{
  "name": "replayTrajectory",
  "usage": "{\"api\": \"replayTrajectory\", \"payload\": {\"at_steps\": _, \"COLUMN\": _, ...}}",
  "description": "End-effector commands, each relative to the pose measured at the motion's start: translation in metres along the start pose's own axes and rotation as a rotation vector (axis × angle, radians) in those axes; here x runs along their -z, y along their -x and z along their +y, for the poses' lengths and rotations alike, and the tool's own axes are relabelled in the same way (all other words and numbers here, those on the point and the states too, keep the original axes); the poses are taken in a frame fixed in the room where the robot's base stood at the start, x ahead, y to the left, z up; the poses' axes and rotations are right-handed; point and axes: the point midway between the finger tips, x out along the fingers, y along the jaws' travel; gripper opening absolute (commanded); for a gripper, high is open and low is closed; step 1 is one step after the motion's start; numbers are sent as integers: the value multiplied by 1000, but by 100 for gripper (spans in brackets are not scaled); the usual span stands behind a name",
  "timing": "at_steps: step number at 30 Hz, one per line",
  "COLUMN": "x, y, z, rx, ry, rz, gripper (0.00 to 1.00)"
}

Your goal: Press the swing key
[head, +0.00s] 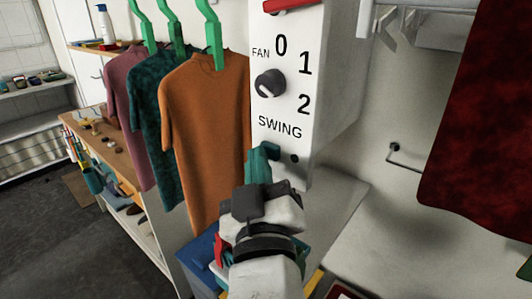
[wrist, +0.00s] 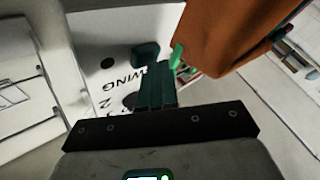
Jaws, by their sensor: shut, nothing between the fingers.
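The white control panel (head: 284,100) carries the labels FAN, 0, 1, 2 and SWING, with a dark round knob (head: 270,83) in its middle. Below the word SWING is the small dark swing key (head: 272,151), partly hidden by my fingers. In the wrist view the key shows as a dark green block (wrist: 146,53) just past the fingertips. My gripper (head: 258,160) has its green fingers shut and empty, right in front of the key. In the wrist view the gripper (wrist: 156,68) overlaps the key's edge. I cannot tell whether they touch.
Shirts hang left of the panel, the orange shirt (head: 210,130) nearest. A small dark dot (head: 294,158) sits right of the key. A dark red cloth (head: 480,120) hangs at the right. A wooden-topped bench (head: 120,150) stands at the left.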

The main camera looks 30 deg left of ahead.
Motion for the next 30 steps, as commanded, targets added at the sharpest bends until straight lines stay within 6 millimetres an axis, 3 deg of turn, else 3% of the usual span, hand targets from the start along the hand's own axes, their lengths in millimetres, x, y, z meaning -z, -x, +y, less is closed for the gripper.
{"api": "replayTrajectory", "payload": {"at_steps": 30, "x": 8, "y": 13, "z": -9, "rx": -1, "ry": 0, "rz": -1, "gripper": 0}}
